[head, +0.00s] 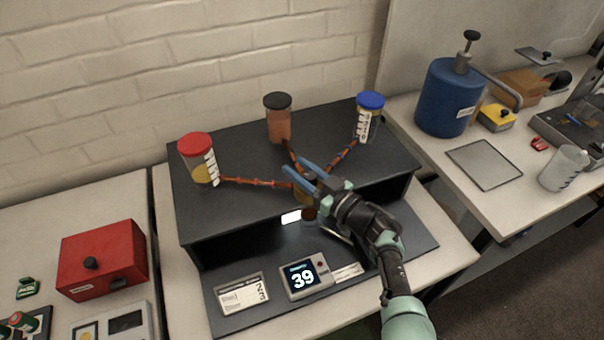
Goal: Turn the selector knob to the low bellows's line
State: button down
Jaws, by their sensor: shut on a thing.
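Three clear cylinders stand on a dark raised shelf (225,215). The red-capped one (198,160) at left shows yellow only near its bottom. The black-capped one (279,122) in the middle looks orange-brown through most of its height. The blue-capped one (369,117) at right has a white scale strip; its inner level is too small to read.
Below the shelf, a display (305,278) reads 39, beside a white card (243,294). A red box (102,260) stands on the left table. A blue tank (450,98), a grey plate (484,164) and a clear beaker (563,168) are on the right table.

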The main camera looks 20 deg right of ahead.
jog(key=shift+a+f+n+g+y+b, duration=0.1)
jog(key=shift+n+g+y+b, duration=0.2)
jog(key=shift+n+y+b, duration=0.15)
jog(key=shift+y, duration=0.25)
jog(key=c, duration=0.5)
grip_release()
jog(key=shift+s, duration=0.15)
jog(key=p+v, duration=0.3)
jog(key=v, duration=0.9)
jog(key=shift+s, duration=0.35)
